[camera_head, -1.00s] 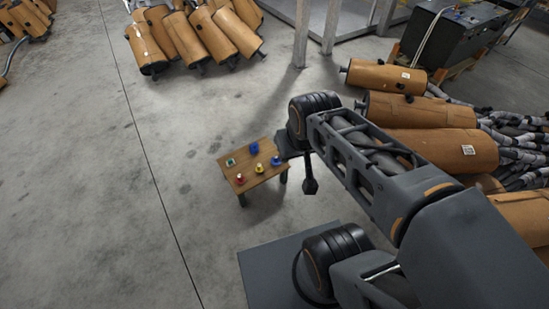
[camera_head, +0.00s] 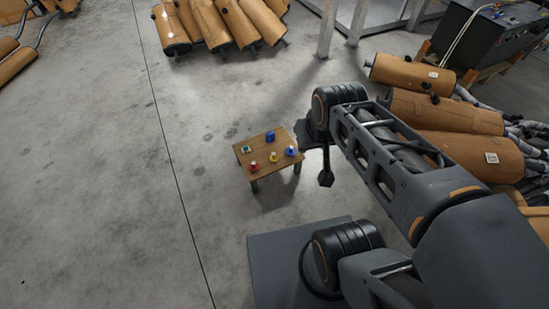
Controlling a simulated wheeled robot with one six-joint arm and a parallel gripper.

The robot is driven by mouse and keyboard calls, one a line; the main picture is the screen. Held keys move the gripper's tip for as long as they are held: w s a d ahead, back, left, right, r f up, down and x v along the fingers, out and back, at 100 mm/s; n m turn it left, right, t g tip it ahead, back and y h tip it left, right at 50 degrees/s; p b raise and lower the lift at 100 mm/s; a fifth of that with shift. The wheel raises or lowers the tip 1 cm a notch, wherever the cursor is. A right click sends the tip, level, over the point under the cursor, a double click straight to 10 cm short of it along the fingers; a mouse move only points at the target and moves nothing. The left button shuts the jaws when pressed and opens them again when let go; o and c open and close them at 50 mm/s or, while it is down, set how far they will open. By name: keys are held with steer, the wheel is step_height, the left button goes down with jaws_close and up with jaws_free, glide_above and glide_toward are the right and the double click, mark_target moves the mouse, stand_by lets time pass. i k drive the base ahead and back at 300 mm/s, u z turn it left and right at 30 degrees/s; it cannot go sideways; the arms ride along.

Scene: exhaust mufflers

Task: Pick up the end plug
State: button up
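A small wooden table (camera_head: 261,152) stands on the concrete floor left of my arm. Several small coloured pieces sit on it: a blue block (camera_head: 270,136) at the back, a green and white piece (camera_head: 246,148) at the back left, a red piece with a pale top (camera_head: 254,165) at the front left, a yellow piece (camera_head: 274,156) in the middle and a blue piece with a pale top (camera_head: 291,151) at the right. I cannot tell which is the end plug. My gripper (camera_head: 326,179) hangs right of the table, apart from it. Its fingers are too small and dark to read.
Brown mufflers (camera_head: 443,111) with grey pipes lie piled at the right, behind my arm. More mufflers (camera_head: 221,24) lie at the back. A dark machine (camera_head: 484,40) on a pallet stands at the back right.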

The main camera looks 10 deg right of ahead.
mark_target(273, 156)
steer(key=u, duration=0.3)
steer(key=k, duration=0.45)
steer(key=u, duration=1.05)
steer(key=i, duration=1.05)
steer(key=z, duration=0.95)
steer(key=i, duration=0.9)
steer(key=z, duration=0.9)
